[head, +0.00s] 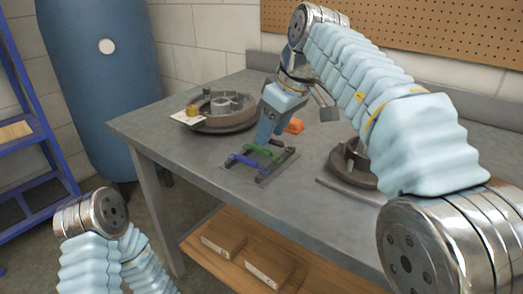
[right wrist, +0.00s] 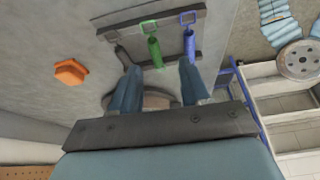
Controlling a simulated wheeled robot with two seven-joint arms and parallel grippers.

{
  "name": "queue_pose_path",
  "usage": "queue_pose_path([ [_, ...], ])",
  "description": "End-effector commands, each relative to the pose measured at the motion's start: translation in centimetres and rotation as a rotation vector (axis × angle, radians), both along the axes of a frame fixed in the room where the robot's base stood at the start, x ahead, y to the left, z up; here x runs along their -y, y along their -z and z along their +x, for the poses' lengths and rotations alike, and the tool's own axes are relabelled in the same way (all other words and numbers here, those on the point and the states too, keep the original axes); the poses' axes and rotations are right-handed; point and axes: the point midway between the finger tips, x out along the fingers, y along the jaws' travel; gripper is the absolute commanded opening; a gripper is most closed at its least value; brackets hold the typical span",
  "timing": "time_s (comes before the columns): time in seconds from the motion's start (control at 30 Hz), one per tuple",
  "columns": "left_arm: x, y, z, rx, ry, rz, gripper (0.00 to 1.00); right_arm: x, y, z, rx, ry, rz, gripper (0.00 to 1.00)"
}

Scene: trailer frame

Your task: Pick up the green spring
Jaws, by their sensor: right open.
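The green spring (head: 262,150) lies in a dark rack (head: 286,161) on the grey workbench. In the right wrist view the green spring (right wrist: 155,52), with a square loop at its far end, shows between my fingertips. My right gripper (head: 264,137) is open and pointing down just above the rack. In the right wrist view, its two blue fingers (right wrist: 160,70) stand apart, one on either side of the green spring's near end; I cannot tell whether they touch it. My left gripper is out of view; only my left arm's links show.
A blue spring (head: 245,161) lies beside the green one, and a dark spring (right wrist: 123,56) is on its other side. An orange block (head: 294,126) sits behind the rack. Brake drums stand left (head: 226,119) and right (head: 346,160). The bench's front left is clear.

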Motion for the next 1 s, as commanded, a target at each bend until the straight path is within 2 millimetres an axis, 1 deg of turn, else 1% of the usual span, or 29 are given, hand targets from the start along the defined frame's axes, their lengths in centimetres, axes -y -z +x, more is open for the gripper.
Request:
queue_pose_path([
  [0.2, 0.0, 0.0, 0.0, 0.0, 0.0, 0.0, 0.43, -0.7, 2.9, 1.6, -0.003, 0.001, -0.001, 0.46],
  [0.3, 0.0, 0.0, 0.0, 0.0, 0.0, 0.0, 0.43, -1.2, 4.0, 1.9, -0.003, 0.001, -0.002, 0.46],
  [0.4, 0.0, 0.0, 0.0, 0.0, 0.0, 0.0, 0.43, -1.3, 4.5, 2.0, -0.001, 0.001, -0.001, 0.46],
  [0.57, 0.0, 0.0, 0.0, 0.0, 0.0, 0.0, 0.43, -1.3, 4.5, 2.0, -0.001, 0.001, -0.001, 0.46],
  [0.6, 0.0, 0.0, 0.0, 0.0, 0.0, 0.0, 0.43, -1.3, 4.5, 2.0, -0.001, 0.001, -0.001, 0.44],
  [0.77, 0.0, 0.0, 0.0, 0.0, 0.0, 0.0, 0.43, -1.3, 4.5, 2.0, -0.001, 0.001, -0.001, 0.2],
  [0.8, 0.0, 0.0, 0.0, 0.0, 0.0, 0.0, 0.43, -1.3, 4.5, 2.0, -0.001, 0.001, -0.001, 0.13],
  [0.9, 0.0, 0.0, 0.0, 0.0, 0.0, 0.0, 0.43, -1.3, 4.5, 2.0, -0.001, 0.001, -0.001, 0.0],
  [1.0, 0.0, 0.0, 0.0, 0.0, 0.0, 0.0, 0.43, -1.3, 4.5, 2.0, -0.001, 0.001, -0.001, 0.0],
])
